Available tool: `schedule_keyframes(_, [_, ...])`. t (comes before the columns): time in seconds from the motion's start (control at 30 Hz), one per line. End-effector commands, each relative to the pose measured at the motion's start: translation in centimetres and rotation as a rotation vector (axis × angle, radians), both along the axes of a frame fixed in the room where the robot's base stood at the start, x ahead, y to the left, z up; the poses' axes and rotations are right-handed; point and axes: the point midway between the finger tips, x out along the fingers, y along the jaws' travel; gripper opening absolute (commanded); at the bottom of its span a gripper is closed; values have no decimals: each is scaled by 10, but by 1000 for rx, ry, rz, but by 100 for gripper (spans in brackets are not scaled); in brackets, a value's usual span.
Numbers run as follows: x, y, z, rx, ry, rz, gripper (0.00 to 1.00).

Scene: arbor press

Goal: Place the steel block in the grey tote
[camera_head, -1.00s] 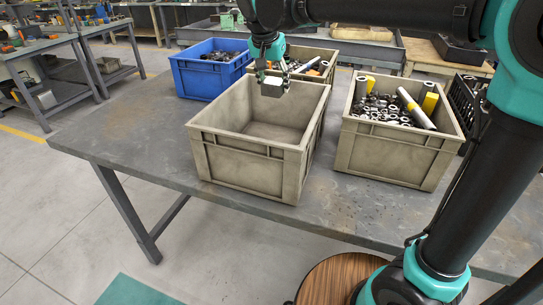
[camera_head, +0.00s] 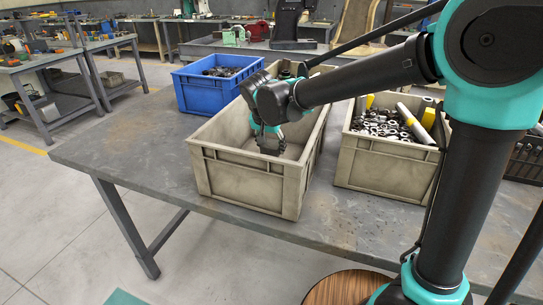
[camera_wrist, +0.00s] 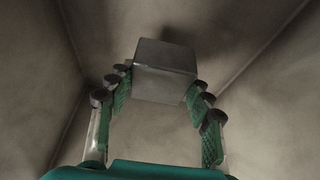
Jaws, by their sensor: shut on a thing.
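The steel block (camera_wrist: 165,70) is a plain grey block held between the fingertips of my gripper (camera_wrist: 160,82) in the wrist view. The tote's pale walls and floor surround it there. In the head view my gripper (camera_head: 270,143) reaches down inside the near grey tote (camera_head: 245,187), below its rim. The block itself is hidden in the head view. I cannot tell whether the block touches the tote floor.
A blue crate (camera_head: 202,91) with dark parts stands behind at the left. Another grey tote (camera_head: 385,165) full of metal parts stands at the right. The table (camera_head: 120,150) is clear at the left and front.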

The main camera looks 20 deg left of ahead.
Motion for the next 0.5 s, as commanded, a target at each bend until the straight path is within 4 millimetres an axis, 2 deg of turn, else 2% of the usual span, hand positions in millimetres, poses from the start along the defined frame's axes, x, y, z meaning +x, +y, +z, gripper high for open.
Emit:
schedule_keyframes(0.17, [0,0,-11,0,-1,0,0])
schedule_keyframes(0.4, [0,0,-38,0,-1,0,0])
schedule_keyframes(0.5, [0,0,-41,0,-1,0,0])
